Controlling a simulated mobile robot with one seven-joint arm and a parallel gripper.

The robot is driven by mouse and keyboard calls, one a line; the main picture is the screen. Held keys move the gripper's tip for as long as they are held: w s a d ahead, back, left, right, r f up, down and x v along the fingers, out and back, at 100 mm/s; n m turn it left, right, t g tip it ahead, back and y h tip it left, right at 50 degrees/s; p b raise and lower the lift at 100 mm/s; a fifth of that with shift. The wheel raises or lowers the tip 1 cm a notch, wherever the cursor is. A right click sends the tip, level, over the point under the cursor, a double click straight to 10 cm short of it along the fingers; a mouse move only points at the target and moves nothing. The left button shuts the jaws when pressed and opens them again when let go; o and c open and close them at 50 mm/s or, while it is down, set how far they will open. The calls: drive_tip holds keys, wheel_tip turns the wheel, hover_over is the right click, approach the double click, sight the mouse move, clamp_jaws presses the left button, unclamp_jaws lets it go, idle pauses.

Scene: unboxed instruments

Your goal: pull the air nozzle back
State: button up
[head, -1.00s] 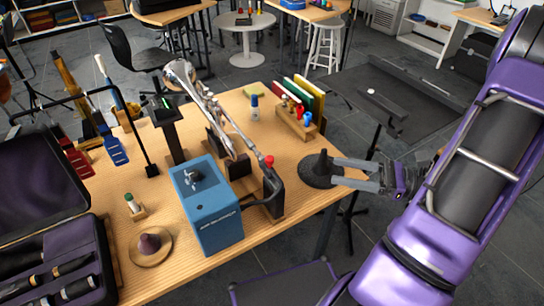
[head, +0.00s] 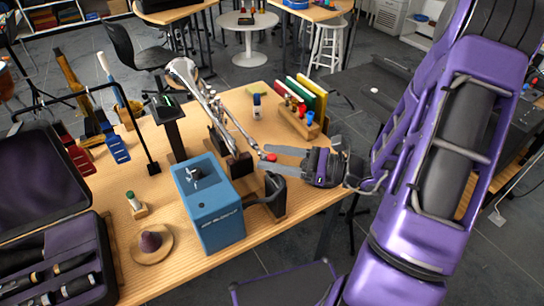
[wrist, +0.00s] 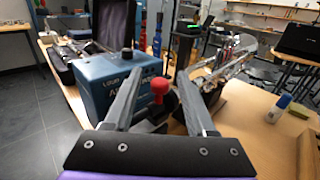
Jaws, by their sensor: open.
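The air nozzle has a red rounded tip (head: 270,157) and a dark body, and stands in a dark holder (head: 278,196) beside a blue air box (head: 213,208). A black hose joins the box and the holder. My gripper (head: 263,158) reaches in from the right, open, with its fingers level with the red tip. In the wrist view the red tip (wrist: 159,86) shows between the two spread fingers, with no clear contact. The nozzle's lower body is partly hidden by my gripper.
A silver trumpet (head: 205,92) rests on dark supports just behind the nozzle. A wooden rack with coloured books (head: 309,97) stands at the back right. The table's front right is clear.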

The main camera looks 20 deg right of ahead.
drive_tip(key=shift+w+a, duration=0.1)
drive_tip(key=shift+a, duration=0.05)
drive_tip(key=shift+c, duration=0.3)
clamp_jaws()
idle(1.1)
